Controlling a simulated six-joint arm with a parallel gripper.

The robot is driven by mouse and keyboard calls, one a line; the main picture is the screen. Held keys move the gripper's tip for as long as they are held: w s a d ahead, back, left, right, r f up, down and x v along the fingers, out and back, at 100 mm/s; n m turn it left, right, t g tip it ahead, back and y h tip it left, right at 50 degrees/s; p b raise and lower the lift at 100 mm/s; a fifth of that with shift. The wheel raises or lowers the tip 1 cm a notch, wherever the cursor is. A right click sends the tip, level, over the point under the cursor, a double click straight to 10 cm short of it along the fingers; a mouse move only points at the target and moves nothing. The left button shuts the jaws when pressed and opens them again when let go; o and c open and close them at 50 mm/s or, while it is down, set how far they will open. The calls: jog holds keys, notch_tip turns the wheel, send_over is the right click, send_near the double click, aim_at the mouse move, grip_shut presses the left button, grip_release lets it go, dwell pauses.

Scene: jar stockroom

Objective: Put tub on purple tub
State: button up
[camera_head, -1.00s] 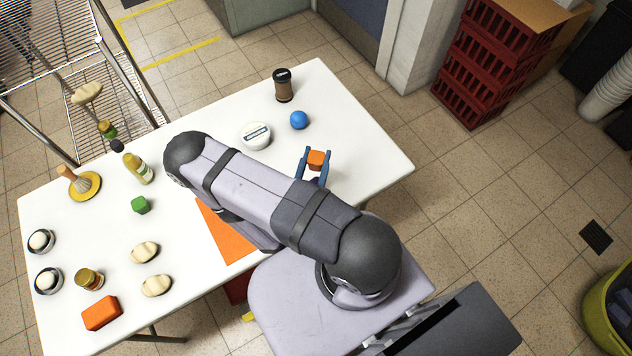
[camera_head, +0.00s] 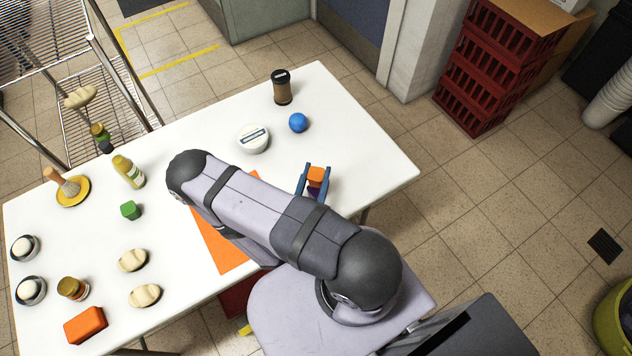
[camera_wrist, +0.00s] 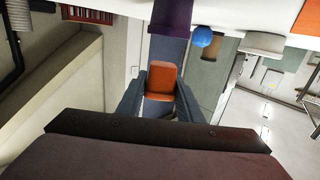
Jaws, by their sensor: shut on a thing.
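An orange tub (camera_head: 317,174) is held between the blue fingers of my gripper (camera_head: 316,178), right of the middle of the white table. It also shows between the fingers in the wrist view (camera_wrist: 161,80). A purple tub (camera_head: 314,190) shows partly between the fingers in the head view; my fingers and arm hide much of it. In the wrist view, which looks upside down, the purple tub (camera_wrist: 172,14) is cut off by the top edge, and a gap shows between it and the orange tub.
A blue ball (camera_head: 298,122), a white round tub (camera_head: 253,138) and a brown jar (camera_head: 282,87) stand behind my gripper. An orange mat (camera_head: 222,245) lies partly under my arm. Several small items fill the table's left side. The table's right end (camera_head: 375,165) is clear.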

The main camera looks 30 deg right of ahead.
aim_at(313, 177)
jog(key=shift+f+b, duration=1.15)
jog(key=shift+f, duration=0.45)
jog(key=shift+f, duration=0.2)
jog(key=o, duration=1)
jog(key=shift+r, duration=0.1)
jog(key=shift+o, duration=0.2)
jog(key=shift+r, duration=0.15)
jog(key=shift+v, duration=1.15)
jog(key=r+p, duration=0.6)
jog(key=r, duration=0.1)
jog(key=shift+s+a+p, duration=0.25)
jog(key=shift+p, duration=0.05)
